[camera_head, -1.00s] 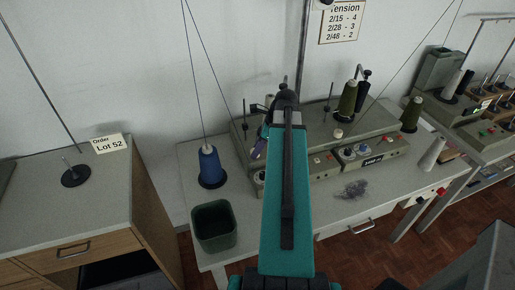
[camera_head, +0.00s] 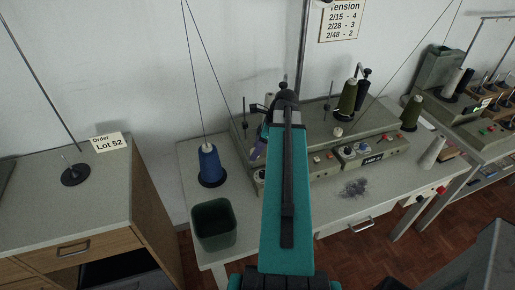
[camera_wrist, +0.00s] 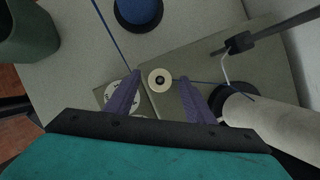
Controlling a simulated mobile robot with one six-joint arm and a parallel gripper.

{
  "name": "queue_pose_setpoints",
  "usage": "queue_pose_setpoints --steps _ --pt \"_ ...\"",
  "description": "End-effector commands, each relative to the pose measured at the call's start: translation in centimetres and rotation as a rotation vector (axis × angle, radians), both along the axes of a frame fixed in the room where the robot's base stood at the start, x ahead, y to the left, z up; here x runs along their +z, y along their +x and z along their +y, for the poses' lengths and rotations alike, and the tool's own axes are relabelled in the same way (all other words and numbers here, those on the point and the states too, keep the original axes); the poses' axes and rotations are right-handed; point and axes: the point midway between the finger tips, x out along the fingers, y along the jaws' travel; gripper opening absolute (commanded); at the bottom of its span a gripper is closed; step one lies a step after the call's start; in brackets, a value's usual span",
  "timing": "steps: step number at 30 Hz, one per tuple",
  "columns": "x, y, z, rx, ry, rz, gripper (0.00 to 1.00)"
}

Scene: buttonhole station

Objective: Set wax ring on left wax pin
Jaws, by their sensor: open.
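A cream wax ring (camera_wrist: 153,84) with a dark centre lies between the fingertips of my gripper (camera_wrist: 161,77) in the wrist view. The gripper's two purple fingers are spread, with a gap on each side of the ring. The ring is over the grey machine top near its edge. Something small and dark fills the ring's hole; I cannot tell how far down on a pin it sits. In the head view my arm hides the ring and the left wax pin, and only a purple finger (camera_head: 258,148) shows. Another small cream piece (camera_head: 337,131) sits on the machine to the right.
A blue thread cone (camera_head: 210,165) and a dark green bin (camera_head: 213,225) stand left of the machine (camera_head: 375,122). A pale cone (camera_wrist: 262,122) and a bent wire guide (camera_wrist: 240,42) are close to the right finger. Olive cones (camera_head: 347,98) stand further right.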

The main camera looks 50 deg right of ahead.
Motion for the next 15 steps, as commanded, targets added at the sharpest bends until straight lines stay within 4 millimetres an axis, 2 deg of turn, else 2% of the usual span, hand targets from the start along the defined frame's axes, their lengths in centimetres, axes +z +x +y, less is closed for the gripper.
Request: queue_pose_setpoints --steps 8,15 --pt "0.8 -0.2 -0.2 -0.001 -0.002 -0.001 0.49" --pt "2.6 -0.9 -0.6 -0.001 -0.002 -0.001 0.49"
